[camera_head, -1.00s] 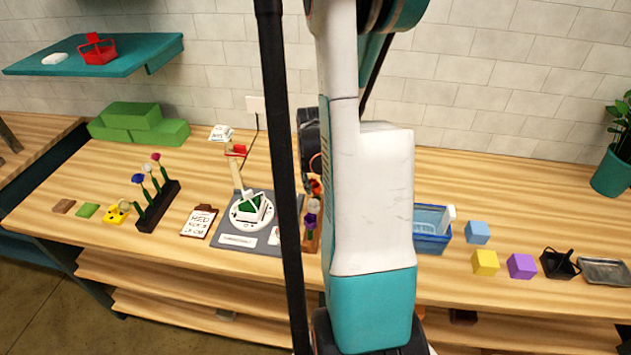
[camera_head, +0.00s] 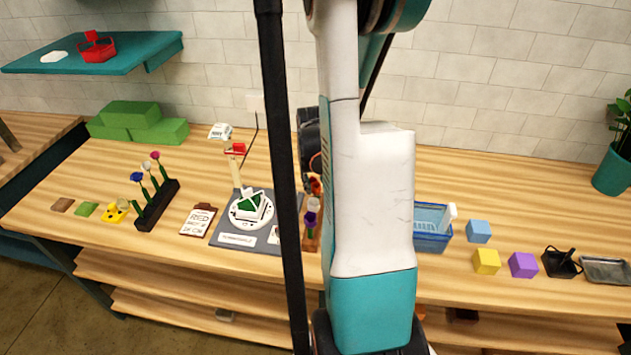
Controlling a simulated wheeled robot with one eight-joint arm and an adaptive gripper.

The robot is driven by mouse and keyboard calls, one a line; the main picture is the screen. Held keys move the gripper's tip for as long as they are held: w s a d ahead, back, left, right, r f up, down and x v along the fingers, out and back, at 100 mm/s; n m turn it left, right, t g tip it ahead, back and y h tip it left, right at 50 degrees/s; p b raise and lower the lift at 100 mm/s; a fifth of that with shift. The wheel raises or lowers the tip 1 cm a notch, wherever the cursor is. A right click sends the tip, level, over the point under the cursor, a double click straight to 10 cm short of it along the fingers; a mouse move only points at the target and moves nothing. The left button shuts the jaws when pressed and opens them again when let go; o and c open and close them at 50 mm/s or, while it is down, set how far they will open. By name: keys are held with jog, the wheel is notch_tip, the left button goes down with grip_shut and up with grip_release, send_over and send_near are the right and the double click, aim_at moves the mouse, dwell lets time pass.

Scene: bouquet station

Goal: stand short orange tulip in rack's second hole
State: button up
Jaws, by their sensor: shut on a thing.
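An orange tulip head (camera_head: 314,187) shows in a narrow gap at the left edge of my arm. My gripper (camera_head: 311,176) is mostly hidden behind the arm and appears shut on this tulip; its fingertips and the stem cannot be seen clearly. Just below, a wooden rack (camera_head: 312,244) holds a purple flower (camera_head: 310,218) and a pale flower (camera_head: 314,203). The arm covers part of this rack, so its holes cannot be made out. Whether the orange tulip touches the rack cannot be told. A dark rack (camera_head: 158,208) at the left holds blue, white and pink flowers upright.
A grey mat (camera_head: 224,228) with a round white dish lies left of the wooden rack. A clipboard (camera_head: 198,220) lies farther left. A blue basket (camera_head: 432,240) and blue, yellow and purple cubes (camera_head: 523,265) stand to the right. Green blocks (camera_head: 135,120) sit at the back left.

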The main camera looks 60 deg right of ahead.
jog(key=shift+f+b, duration=0.35)
jog(key=shift+b, duration=0.05)
dwell(0.4)
dwell(0.7)
jog(key=o, duration=0.7)
jog(key=shift+o, duration=0.2)
jog(key=shift+r, duration=0.2)
jog(key=shift+p+v, duration=2)
jog(key=shift+v, duration=1.1)
